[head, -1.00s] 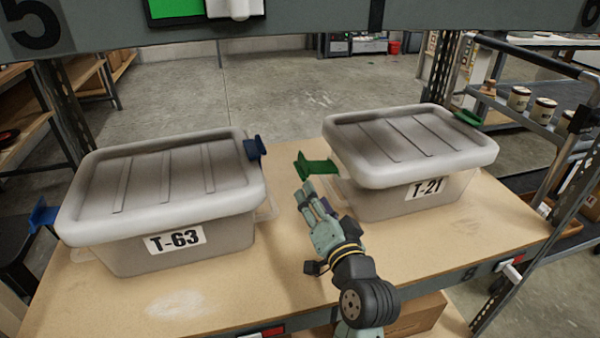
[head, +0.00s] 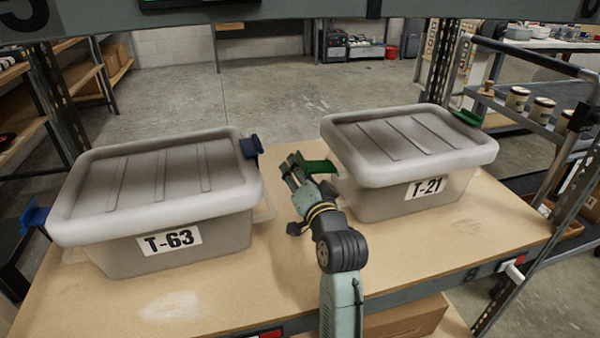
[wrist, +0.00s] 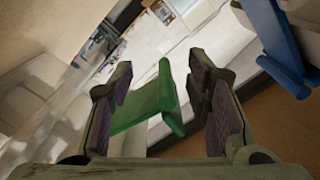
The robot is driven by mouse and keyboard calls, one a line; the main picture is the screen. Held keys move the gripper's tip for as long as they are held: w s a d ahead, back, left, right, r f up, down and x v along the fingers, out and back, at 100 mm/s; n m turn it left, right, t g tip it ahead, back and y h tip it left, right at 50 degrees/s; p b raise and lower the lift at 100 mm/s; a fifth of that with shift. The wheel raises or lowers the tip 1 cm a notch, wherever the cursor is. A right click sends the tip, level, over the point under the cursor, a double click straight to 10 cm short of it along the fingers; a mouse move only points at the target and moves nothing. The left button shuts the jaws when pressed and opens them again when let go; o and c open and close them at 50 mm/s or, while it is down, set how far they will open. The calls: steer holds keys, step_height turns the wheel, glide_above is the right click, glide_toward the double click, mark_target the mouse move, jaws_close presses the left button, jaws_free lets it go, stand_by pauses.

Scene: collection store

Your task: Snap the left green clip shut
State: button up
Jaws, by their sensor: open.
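The left green clip (head: 318,167) sticks outward from the left edge of the lid on the grey bin T-21 (head: 400,200). My gripper (head: 293,165) is beside it on its left, above the shelf between the two bins. In the wrist view the green clip (wrist: 155,98) shows between the two fingers of my gripper (wrist: 160,85), which are open with a gap on each side. I cannot tell whether a finger touches the clip. The right green clip (head: 466,117) is at the far right of the same lid. The joint of the left clip is partly hidden.
The grey bin T-63 (head: 195,254) stands to the left, with blue clips (head: 251,147) sticking out at both ends. One blue clip (wrist: 275,45) shows close to the right finger in the wrist view. The wooden shelf (head: 225,300) is clear in front.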

steer(key=shift+c, duration=0.5)
steer(key=c, duration=0.8)
steer(key=shift+d, duration=0.1)
jaws_close()
steer(key=shift+f, duration=0.15)
